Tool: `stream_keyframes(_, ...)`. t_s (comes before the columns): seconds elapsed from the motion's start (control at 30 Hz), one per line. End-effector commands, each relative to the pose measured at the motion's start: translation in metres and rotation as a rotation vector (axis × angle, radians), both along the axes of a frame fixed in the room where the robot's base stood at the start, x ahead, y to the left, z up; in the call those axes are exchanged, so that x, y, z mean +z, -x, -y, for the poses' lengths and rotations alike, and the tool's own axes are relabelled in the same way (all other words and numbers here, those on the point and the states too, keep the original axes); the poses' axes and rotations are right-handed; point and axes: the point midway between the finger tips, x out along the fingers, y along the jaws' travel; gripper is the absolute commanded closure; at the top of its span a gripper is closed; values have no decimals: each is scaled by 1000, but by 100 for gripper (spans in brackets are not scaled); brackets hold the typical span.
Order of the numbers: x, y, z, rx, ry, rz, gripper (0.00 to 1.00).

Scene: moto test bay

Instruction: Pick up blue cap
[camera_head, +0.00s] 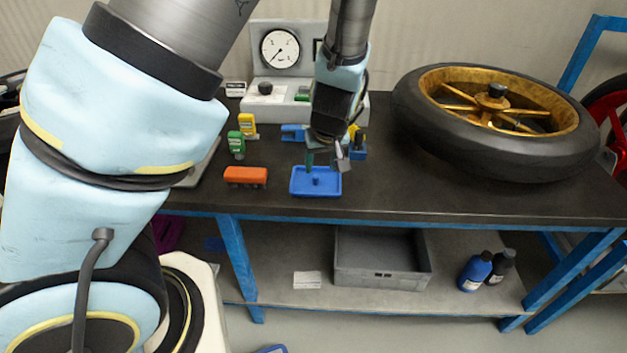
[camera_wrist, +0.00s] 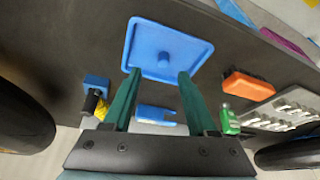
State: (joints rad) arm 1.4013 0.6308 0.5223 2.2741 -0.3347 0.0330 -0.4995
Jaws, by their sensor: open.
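A small round blue cap (camera_head: 316,181) stands in the middle of a shallow blue tray (camera_head: 299,190) near the front edge of the bench. In the wrist view the cap (camera_wrist: 163,61) shows on the tray (camera_wrist: 198,46), just beyond my fingertips and between their lines. My gripper (camera_head: 322,160) is above the back part of the tray. In the wrist view my gripper (camera_wrist: 159,72) has its two green fingers apart with nothing between them. The exact height gap to the cap cannot be told.
An orange block (camera_head: 246,175) lies left of the tray. Green (camera_head: 236,142) and yellow (camera_head: 247,124) items stand behind it. A blue holder (camera_head: 358,153) is right of my gripper. A large wheel (camera_head: 435,135) fills the bench's right; a gauge unit (camera_head: 281,48) stands behind.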

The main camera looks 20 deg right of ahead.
Motion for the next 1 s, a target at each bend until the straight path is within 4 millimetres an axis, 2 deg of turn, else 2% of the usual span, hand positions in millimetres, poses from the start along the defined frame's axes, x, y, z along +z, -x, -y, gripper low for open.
stream_keyframes(0.17,-8,-5,-2,1,-1,-1,42)
stream_keyframes(0.5,-45,-21,-5,0,-1,-2,42)
stream_keyframes(0.8,-50,-23,-3,0,1,0,42)
stream_keyframes(0.87,-50,-23,-3,0,1,0,46)
stream_keyframes(1.0,-50,-23,-3,0,1,0,62)
